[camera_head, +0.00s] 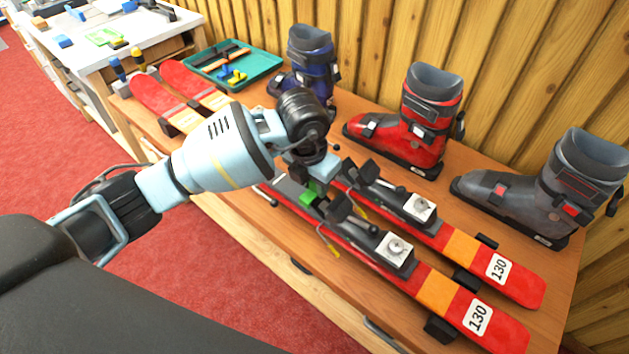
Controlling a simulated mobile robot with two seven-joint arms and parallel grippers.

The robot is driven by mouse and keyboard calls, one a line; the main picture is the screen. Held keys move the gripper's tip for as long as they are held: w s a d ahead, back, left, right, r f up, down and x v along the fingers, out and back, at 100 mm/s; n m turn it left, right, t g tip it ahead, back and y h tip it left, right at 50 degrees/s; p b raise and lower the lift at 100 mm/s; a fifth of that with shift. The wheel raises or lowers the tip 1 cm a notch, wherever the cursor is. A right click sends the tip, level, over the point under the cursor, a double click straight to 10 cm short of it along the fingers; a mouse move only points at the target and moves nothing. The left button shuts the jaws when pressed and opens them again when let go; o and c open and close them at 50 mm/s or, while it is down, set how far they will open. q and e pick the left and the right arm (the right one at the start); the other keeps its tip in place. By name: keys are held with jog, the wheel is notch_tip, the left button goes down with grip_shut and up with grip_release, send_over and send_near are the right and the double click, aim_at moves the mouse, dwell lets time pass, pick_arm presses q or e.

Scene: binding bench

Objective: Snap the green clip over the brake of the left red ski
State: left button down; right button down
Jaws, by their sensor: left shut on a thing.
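Two red skis marked 130 lie side by side on the wooden bench: the nearer, left one (441,291) and the farther one (482,262). Each carries black and silver binding parts. My left gripper (316,186) points down over the nearer ski's binding and is shut on the green clip (308,197). The clip is partly hidden by the fingers. It is at the binding, beside the black brake parts; I cannot tell whether it touches the brake (328,240). My right gripper is not in view.
A blue boot (313,62), a red boot (425,120) and a grey boot (548,185) stand along the wooden wall. A teal tray (262,62) with tools and more ski ends (158,100) lie at the bench's far left.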

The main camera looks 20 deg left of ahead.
pick_arm(q)
jog(key=shift+f+b, duration=0.35)
jog(key=shift+f, duration=0.7)
